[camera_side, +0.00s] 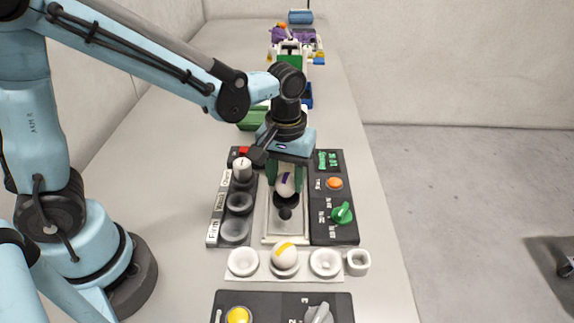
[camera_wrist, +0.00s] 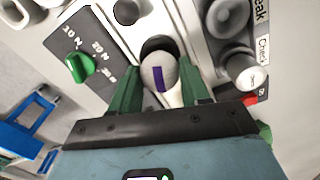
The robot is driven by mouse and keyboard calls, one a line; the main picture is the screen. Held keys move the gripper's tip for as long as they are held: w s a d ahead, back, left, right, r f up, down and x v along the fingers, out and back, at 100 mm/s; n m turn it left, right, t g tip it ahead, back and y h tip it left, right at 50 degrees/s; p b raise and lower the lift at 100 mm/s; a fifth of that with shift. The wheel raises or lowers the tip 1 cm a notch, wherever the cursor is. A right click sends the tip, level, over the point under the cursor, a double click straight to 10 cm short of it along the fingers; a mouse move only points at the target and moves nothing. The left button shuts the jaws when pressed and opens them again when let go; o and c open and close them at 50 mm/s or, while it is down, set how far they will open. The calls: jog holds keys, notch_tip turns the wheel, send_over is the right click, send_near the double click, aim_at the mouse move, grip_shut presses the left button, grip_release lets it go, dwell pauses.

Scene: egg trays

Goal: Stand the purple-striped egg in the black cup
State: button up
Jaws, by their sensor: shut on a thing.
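The white egg with a purple stripe (camera_side: 285,182) is between the green fingers of my gripper (camera_side: 286,176). My gripper is shut on it. In the wrist view the egg (camera_wrist: 158,73) shows its purple mark between both fingers. The black cup (camera_side: 286,199) is directly below the egg on the pale middle plate. In the wrist view the cup's dark rim (camera_wrist: 157,44) shows just beyond the egg. The egg hides part of the cup, and I cannot tell whether they touch.
Grey cups (camera_side: 236,230) with labels line the left panel. The right panel has an orange button (camera_side: 334,183) and a green knob (camera_side: 342,213). A white tray (camera_side: 304,274) in front holds a yellow-striped egg (camera_side: 285,254).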

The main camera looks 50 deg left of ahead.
jog(key=shift+f, duration=0.6)
dwell(0.7)
jog(key=o, duration=0.8)
jog(key=shift+c, duration=0.2)
jog(key=shift+r, duration=0.1)
notch_tip(320, 180, up, 12)
dwell(0.4)
